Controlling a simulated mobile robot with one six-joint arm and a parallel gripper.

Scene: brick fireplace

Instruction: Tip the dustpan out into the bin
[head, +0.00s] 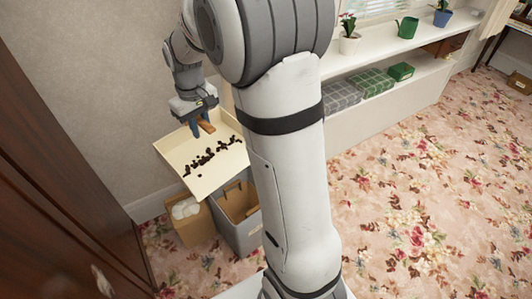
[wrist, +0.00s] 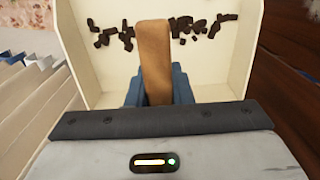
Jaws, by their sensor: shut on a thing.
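My gripper (head: 197,128) is shut on the brown handle (wrist: 155,60) of the cream dustpan (head: 176,157). The dustpan is held in the air, with its tray tilted toward the camera in the head view. Dark brown debris (head: 206,157) lies scattered in a band across the tray, and it also shows in the wrist view (wrist: 188,27). A grey bin (head: 241,234) stands on the floor below the dustpan, a little to the right. Its open top shows a brown inside. My arm covers the bin's right part.
A cardboard box (head: 192,230) with white crumpled contents stands left of the bin. A dark wooden cabinet (head: 60,200) is close on the left. A white shelf (head: 400,70) with plants and boxes runs along the back right. Floral carpet is open at right.

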